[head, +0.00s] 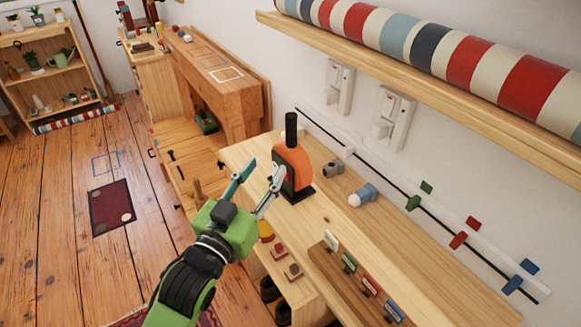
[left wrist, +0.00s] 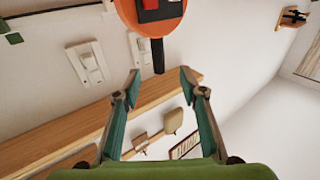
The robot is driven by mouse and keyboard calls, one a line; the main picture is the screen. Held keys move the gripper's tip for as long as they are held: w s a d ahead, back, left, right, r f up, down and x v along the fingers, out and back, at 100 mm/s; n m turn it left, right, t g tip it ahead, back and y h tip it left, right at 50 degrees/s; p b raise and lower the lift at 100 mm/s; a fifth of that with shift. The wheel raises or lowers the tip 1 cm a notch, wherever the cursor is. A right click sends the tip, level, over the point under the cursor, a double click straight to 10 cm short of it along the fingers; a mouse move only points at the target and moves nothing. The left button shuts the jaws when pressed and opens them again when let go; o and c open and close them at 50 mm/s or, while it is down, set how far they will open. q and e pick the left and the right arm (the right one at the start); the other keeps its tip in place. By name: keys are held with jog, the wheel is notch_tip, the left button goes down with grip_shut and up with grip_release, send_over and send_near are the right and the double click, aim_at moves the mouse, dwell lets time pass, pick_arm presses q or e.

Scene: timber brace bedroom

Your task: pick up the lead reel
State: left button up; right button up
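The lead reel appears to be the orange rounded thing (head: 290,168) with a black upright handle and dark base, standing on the wooden bench top (head: 345,215). Its orange body (left wrist: 165,22) also shows at the top edge of the left wrist view, partly cut off, with the black handle pointing down in the picture. My left gripper (head: 264,168) is open, with its teal fingers apart just left of the reel. In the left wrist view the handle's end lies between the two fingertips (left wrist: 160,74) in the picture; I cannot tell the depth gap. My right gripper is not in view.
A grey fitting (head: 333,169) and a blue and white cylinder (head: 362,195) lie right of the reel. Coloured cards (head: 370,285) stand in front. A wall shelf (head: 440,85) with a striped roll overhangs the bench. Wall switches (head: 393,115) sit below it.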

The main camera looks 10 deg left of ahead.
aim_at(289, 124)
pick_arm(q)
jog(key=shift+t+h, duration=0.3)
jog(key=shift+t, duration=0.2)
jog(key=w+r, duration=0.1)
jog(key=w, duration=0.1)
jog(key=w+d+r+p, duration=0.1)
jog(key=w, duration=0.2)
jog(key=w+d+r, duration=0.1)
jog(key=w, duration=0.2)
jog(key=shift+r+p, duration=0.3)
jog(key=shift+r, duration=0.1)
jog(key=p+x, duration=0.1)
jog(key=x, duration=0.4)
jog(key=shift+w+p, duration=0.3)
jog(key=shift+w, duration=0.15)
grip_shut()
jog(key=shift+r, duration=0.1)
